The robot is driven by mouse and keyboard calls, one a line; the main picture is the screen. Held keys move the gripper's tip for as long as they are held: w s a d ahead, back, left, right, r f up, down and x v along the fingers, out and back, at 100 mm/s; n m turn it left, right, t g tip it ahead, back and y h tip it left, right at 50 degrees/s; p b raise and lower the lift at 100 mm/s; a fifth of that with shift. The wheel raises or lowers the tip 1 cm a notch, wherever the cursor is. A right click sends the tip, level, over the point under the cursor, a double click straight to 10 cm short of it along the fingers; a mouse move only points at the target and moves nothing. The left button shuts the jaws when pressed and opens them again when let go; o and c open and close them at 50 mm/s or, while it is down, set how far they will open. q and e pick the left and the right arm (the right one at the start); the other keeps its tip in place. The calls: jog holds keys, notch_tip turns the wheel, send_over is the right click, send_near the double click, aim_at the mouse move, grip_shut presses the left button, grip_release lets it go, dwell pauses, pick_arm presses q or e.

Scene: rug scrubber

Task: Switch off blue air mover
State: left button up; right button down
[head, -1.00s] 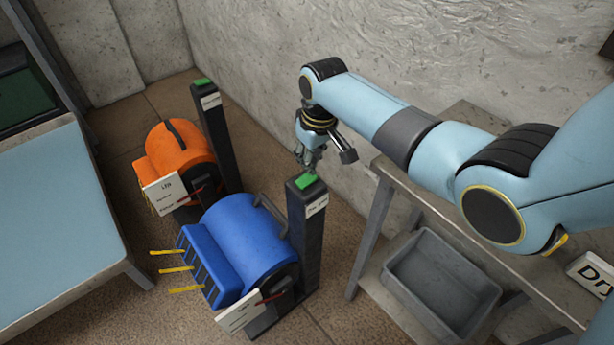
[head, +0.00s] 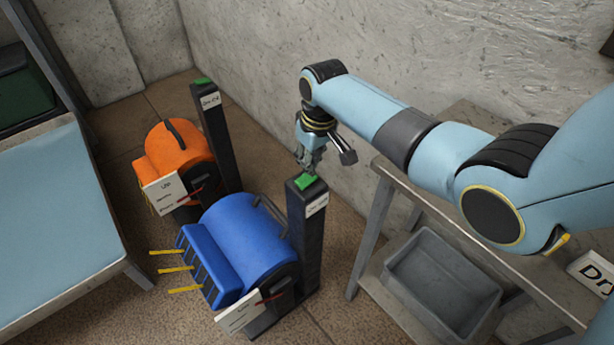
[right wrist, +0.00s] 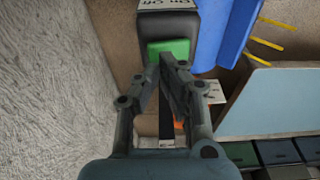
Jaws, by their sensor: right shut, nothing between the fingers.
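The blue air mover (head: 250,245) stands on the floor with yellow streamers at its front; part of it also shows in the right wrist view (right wrist: 210,35). Beside it rises a dark post (head: 306,240) with a green switch (head: 307,181) on top and a white label on its side. In the right wrist view the green switch (right wrist: 170,50) lies just beyond the fingertips. My right gripper (head: 308,170) is shut and empty, pointing down at the switch. I cannot tell whether the tips touch it. My left gripper is not in view.
An orange air mover (head: 180,155) with its own green-topped post (head: 215,135) stands farther back. A grey bench (head: 460,225) with a grey bin (head: 440,285) beneath is on the right. A pale blue table (head: 55,215) is on the left. The rough wall is close behind the gripper.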

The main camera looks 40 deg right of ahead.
jog(key=shift+f+b, duration=0.7)
jog(key=shift+f, duration=0.45)
dwell(0.4)
notch_tip(320, 180, up, 7)
jog(key=p, duration=0.8)
jog(key=shift+r, duration=0.1)
dwell(0.3)
jog(key=s+f+b, duration=0.3)
jog(key=s+f, duration=0.8)
jog(key=s, duration=0.4)
jog(key=s+f+b, duration=0.3)
jog(key=s+f, duration=0.9)
jog(key=s, duration=0.4)
jog(key=s+f+g+h+b, duration=0.1)
jog(key=s+f+b, duration=0.2)
jog(key=s+f, duration=0.8)
jog(key=shift+s+f+m, duration=0.25)
jog(key=shift+s+m, duration=0.05)
jog(key=shift+s, duration=2.2)
